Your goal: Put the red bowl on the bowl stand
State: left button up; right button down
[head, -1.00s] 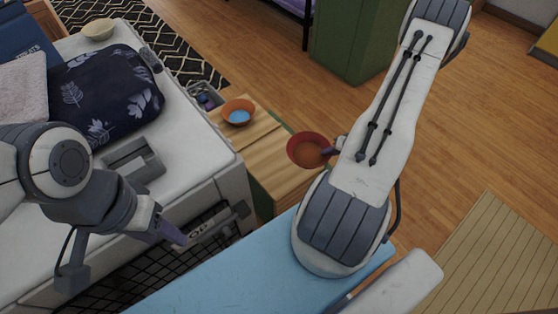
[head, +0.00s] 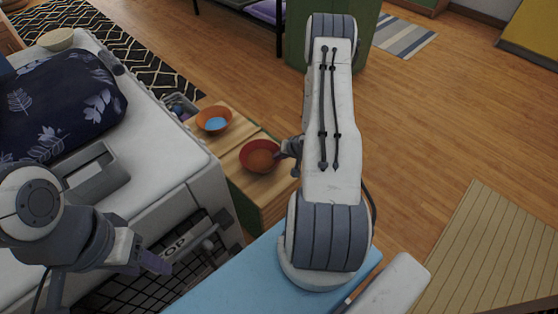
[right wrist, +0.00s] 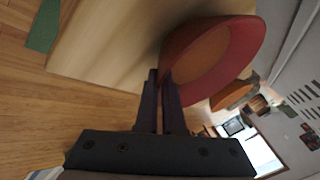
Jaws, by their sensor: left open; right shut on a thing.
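The red bowl (head: 260,156), brown inside, is upright over the right part of a wooden-topped low stand (head: 233,170). I cannot tell whether it touches the top. My right gripper (head: 291,147) is shut on the bowl's right rim. In the right wrist view the fingers (right wrist: 160,85) pinch the rim of the red bowl (right wrist: 240,62), with the wood surface beside it. My left gripper (head: 158,262) is open and empty at lower left, beside the white couch-like unit and apart from the bowls.
An orange bowl with a blue inside (head: 214,120) sits on the stand, left of the red bowl. A grey tray (head: 92,175) and a dark patterned pillow (head: 60,100) lie on the white seat. A pale bowl (head: 56,39) stands farther back. A blue surface (head: 235,285) is in front.

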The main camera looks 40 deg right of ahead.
jog(key=shift+f, duration=0.2)
jog(key=shift+f, duration=0.1)
jog(key=c, duration=1.5)
grip_release()
jog(key=shift+f, duration=0.1)
jog(key=o, duration=0.5)
jog(key=shift+c, duration=0.2)
jog(key=shift+s+r+p, duration=0.1)
jog(key=shift+r+p, duration=0.2)
jog(key=shift+r, duration=0.2)
jog(key=p+v, duration=0.4)
jog(key=v, duration=0.7)
jog(key=shift+r+p, duration=0.15)
jog(key=shift+p, duration=0.2)
